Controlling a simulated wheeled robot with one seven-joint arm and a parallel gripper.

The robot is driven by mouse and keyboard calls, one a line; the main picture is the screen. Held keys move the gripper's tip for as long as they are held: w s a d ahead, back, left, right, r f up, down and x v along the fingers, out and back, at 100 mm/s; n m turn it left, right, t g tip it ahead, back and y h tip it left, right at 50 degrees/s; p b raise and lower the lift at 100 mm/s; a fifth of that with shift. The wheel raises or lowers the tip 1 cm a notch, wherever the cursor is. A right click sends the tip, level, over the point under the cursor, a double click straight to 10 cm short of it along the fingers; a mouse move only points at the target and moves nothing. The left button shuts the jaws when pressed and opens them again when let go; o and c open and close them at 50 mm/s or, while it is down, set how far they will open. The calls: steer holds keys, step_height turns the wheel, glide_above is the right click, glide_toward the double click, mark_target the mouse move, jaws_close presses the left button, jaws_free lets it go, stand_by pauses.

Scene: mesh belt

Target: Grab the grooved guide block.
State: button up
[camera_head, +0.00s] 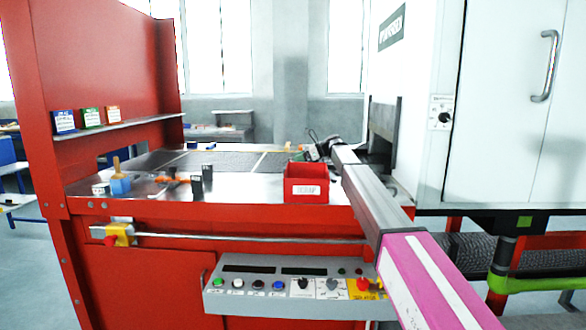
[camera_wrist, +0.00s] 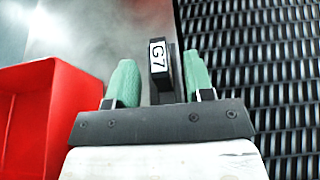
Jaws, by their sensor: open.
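A dark upright block with a white "G7" label (camera_wrist: 159,62) stands on the metal surface in the wrist view. It is probably the guide block, but I cannot make out a groove. My gripper (camera_wrist: 158,75) is open, its green fingers to the left and right of the block with visible gaps. In the head view my gripper (camera_head: 311,149) is small, over the far right of the table behind the red bin. I cannot make out the G7 block there. Two other dark blocks (camera_head: 208,173) (camera_head: 196,185) stand at the table's front.
The red bin (camera_head: 305,188) is close on the left in the wrist view (camera_wrist: 40,115). The dark mesh belt (camera_wrist: 255,75) lies right of the fingers. A blue container (camera_head: 120,185) and orange item (camera_head: 172,181) stand front left. The machine housing (camera_head: 425,110) rises at right.

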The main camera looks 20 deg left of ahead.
steer(key=shift+s+a+f, duration=0.1)
steer(key=shift+a+f, duration=0.1)
steer(key=shift+a, duration=0.2)
jaws_close()
steer(key=shift+r, duration=0.1)
